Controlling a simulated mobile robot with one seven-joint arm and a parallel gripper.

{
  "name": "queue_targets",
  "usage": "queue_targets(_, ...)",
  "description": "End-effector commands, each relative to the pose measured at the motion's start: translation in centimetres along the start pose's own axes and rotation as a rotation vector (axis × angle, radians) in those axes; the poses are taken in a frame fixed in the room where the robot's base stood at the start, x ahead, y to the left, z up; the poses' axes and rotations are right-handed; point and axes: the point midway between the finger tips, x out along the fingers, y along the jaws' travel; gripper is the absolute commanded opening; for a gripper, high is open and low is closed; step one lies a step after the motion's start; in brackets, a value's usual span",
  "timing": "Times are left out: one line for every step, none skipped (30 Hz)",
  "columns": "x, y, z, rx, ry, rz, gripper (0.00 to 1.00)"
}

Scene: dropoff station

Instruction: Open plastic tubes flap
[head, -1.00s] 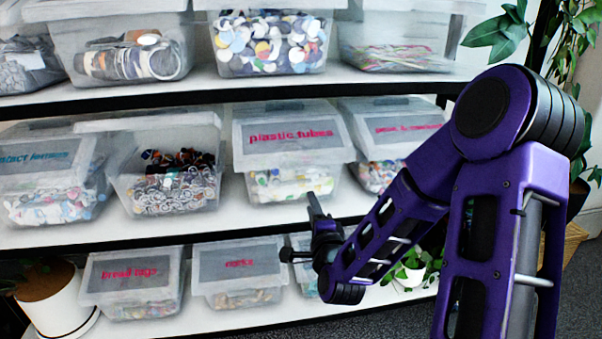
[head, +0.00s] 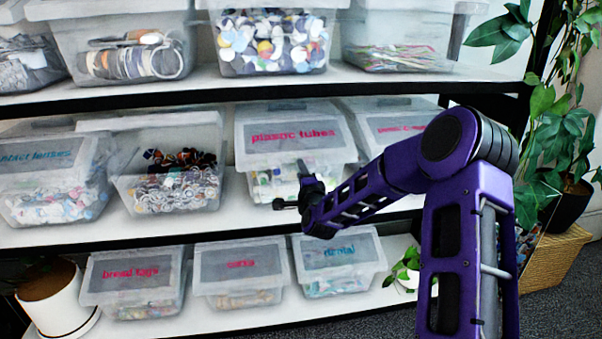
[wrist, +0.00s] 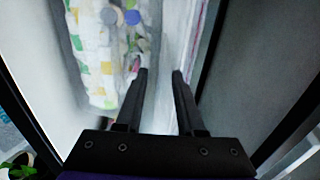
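The plastic tubes bin (head: 270,187) stands on the middle shelf, a clear box with small colourful pieces inside. Its flap (head: 293,135), with a pink "plastic tubes" label, lies sloped over the top front and looks shut. My gripper (head: 292,186) is in front of the bin, just below the flap's lower edge. In the wrist view my gripper (wrist: 161,73) has its two fingers apart. The bin's contents (wrist: 103,50) show left of the fingers, and a pale strip lies behind the gap. I cannot tell whether a finger touches the flap.
A bin of dark and pale pieces (head: 170,190) stands left of it; a pink-labelled bin (head: 395,128) stands right, partly behind my arm. Lower-shelf bins (head: 240,275) sit below. Shelf boards (head: 430,80) run above and below. Plants (head: 565,150) stand at the right.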

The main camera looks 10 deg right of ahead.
Motion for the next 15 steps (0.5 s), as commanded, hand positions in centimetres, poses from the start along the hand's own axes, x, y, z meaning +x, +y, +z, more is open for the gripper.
queue_targets(0.17, 0.01, 0.02, 0.000, 0.000, 0.000, 0.38)
queue_targets(0.23, 0.00, 0.02, 0.000, 0.000, 0.000, 0.38)
queue_targets(0.28, -0.01, 0.02, 0.000, 0.000, 0.000, 0.38)
queue_targets(0.30, -0.02, 0.02, 0.000, 0.000, 0.000, 0.38)
queue_targets(0.30, -0.02, 0.01, 0.000, 0.000, 0.000, 0.38)
queue_targets(0.29, -0.01, 0.02, 0.000, 0.000, 0.000, 0.38)
queue_targets(0.29, -0.01, 0.02, 0.000, 0.000, 0.000, 0.38)
queue_targets(0.28, -0.01, 0.02, 0.000, 0.000, 0.000, 0.38)
queue_targets(0.28, -0.01, 0.02, 0.000, 0.000, 0.000, 0.38)
queue_targets(0.27, -0.01, 0.02, 0.000, 0.000, 0.000, 0.34)
queue_targets(0.27, -0.01, 0.02, 0.000, 0.000, 0.000, 0.28)
queue_targets(0.27, -0.01, 0.02, 0.000, 0.000, 0.000, 0.21)
queue_targets(0.27, -0.01, 0.02, 0.000, 0.000, 0.000, 0.16)
queue_targets(0.26, -0.01, 0.02, 0.000, 0.000, 0.000, 0.10)
queue_targets(0.26, -0.01, 0.02, 0.000, 0.000, 0.000, 0.03)
